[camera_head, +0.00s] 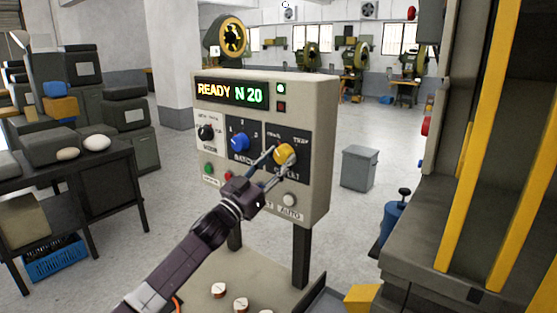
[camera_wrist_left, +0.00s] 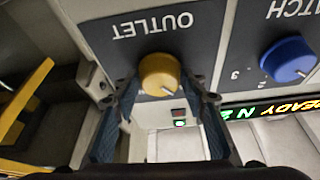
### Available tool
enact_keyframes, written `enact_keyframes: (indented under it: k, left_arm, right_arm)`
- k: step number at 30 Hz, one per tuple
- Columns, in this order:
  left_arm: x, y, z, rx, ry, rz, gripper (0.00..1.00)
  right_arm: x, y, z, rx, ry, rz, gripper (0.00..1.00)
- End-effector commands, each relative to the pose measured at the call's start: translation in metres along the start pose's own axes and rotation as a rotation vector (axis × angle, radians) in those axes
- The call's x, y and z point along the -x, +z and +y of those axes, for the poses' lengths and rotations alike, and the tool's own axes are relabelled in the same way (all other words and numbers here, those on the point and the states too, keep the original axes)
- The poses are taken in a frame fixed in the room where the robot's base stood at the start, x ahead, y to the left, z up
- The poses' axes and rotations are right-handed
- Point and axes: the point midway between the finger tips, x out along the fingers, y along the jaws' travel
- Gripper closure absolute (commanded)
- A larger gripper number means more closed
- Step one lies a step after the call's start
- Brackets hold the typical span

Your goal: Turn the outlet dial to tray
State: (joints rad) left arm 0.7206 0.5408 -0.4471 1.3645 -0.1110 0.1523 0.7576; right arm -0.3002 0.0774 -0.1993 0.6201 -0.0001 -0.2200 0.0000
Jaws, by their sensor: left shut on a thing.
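The outlet dial is a yellow knob (camera_head: 284,154) on the right side of the control panel (camera_head: 318,110), under a label that reads TRAY at its right. In the left wrist view the yellow knob (camera_wrist_left: 161,74) sits below the upside-down OUTLET label, with a small pointer mark on its face. My left gripper (camera_head: 277,157) reaches the knob, its fingers on either side of it. In the wrist view the fingers of the left gripper (camera_wrist_left: 160,90) flank the knob and are shut on it. My right gripper is not in view.
A blue batch dial (camera_head: 239,141) sits just left of the outlet dial, and a black dial (camera_head: 206,132) further left. The display (camera_head: 230,93) reads READY N 20. Buttons lie below the dials. A yellow-striped machine stands close on the right.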

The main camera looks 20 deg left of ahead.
Motion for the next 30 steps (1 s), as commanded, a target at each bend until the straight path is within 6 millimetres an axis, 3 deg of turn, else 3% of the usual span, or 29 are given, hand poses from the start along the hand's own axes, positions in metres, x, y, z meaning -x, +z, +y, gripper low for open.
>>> enact_keyframes:
  k: [30]
  left_arm:
    - [-0.002,-0.004,-0.006,-0.864,0.358,-0.003,0.85]
  right_arm:
    - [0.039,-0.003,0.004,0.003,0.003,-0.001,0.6]
